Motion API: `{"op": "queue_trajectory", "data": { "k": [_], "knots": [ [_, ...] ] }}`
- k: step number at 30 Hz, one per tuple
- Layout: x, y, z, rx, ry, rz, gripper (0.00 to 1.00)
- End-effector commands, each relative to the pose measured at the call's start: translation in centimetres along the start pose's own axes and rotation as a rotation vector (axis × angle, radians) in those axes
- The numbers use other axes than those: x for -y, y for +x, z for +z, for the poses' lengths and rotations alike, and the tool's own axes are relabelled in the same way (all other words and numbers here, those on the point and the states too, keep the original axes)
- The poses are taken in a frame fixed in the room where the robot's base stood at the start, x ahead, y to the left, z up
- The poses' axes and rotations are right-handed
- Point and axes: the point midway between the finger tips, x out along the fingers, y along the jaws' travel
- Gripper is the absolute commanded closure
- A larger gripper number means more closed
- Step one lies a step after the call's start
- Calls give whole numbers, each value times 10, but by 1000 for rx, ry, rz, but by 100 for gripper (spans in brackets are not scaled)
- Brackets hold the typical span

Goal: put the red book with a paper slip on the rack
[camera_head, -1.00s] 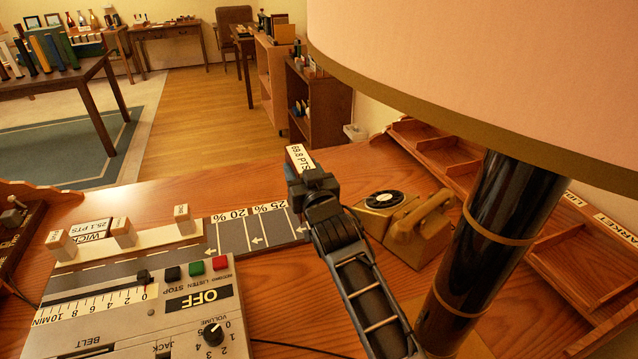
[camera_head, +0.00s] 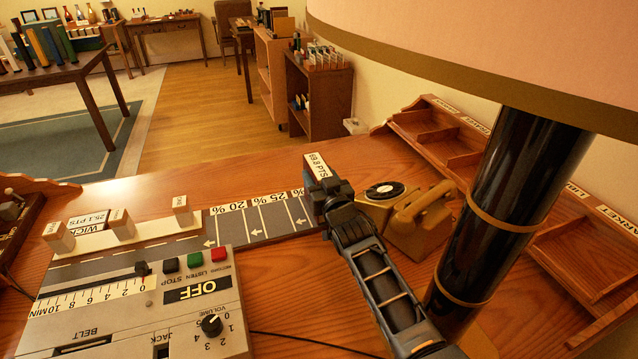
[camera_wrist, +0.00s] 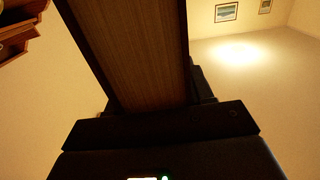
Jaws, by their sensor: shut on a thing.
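My gripper (camera_head: 328,188) is shut on a labelled block (camera_head: 317,165) and holds it up above the desk. Its white face reads "69.8 PTS". In the wrist view the held block (camera_wrist: 140,55) is brown and finely striped with dark edges, rising from my gripper (camera_wrist: 160,122). I cannot tell whether it is a book, and no paper slip shows. A red book cannot be made out for sure. Several upright books (camera_head: 40,45) stand on the far left table. A row of small upright things (camera_head: 325,57), some reddish, stands on the low bookcase (camera_head: 325,95).
A labelled wooden rack (camera_head: 590,265) runs along the right, partly behind the lamp (camera_head: 490,210). A tan telephone (camera_head: 420,220) stands beside my arm. A control box (camera_head: 140,310), a grey scale strip (camera_head: 255,222) and small white blocks (camera_head: 120,225) fill the left. Open floor (camera_head: 205,110) lies beyond.

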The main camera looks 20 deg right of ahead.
Motion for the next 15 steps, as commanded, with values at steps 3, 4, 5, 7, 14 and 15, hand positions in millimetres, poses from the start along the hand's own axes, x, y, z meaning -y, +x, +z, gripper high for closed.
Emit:
{"op": "queue_trajectory", "data": {
  "k": [3, 4, 5, 7, 14, 15],
  "knots": [
    [0, 1, -3, -4, 0, 0, 95],
    [0, 1, -3, -4, 0, 0, 95],
    [0, 1, -3, -4, 0, 0, 95],
    [0, 1, -2, -4, 0, 0, 95],
    [0, 0, 1, -1, -1, 0, 38],
    [0, 0, 1, -1, -1, 0, 34]
  ]
}}
